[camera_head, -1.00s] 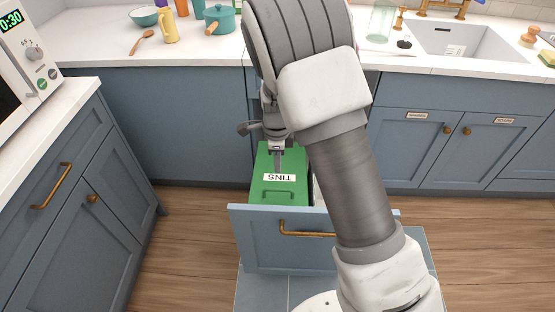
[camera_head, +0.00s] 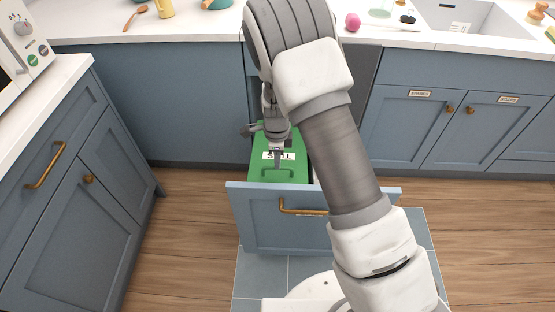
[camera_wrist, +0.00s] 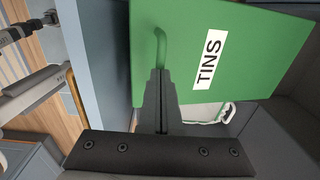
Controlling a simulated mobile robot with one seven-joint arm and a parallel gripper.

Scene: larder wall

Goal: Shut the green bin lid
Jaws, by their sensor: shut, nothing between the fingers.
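The green bin lid (camera_head: 258,172), with a white TINS label and a loop handle, lies inside the pulled-out blue drawer (camera_head: 250,215). It also shows in the wrist view (camera_wrist: 260,50), looking flat; I cannot tell whether it sits fully down on its bin. My gripper (camera_head: 278,170) is shut and empty, pointing down over the lid between the label and the handle. In the wrist view its fingertips (camera_wrist: 160,75) overlap the lid near the handle. I cannot tell whether they touch it. My arm hides the drawer's right part.
A white object (camera_wrist: 205,112) lies beside the lid in the wrist view. The counter (camera_head: 200,42) runs behind.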

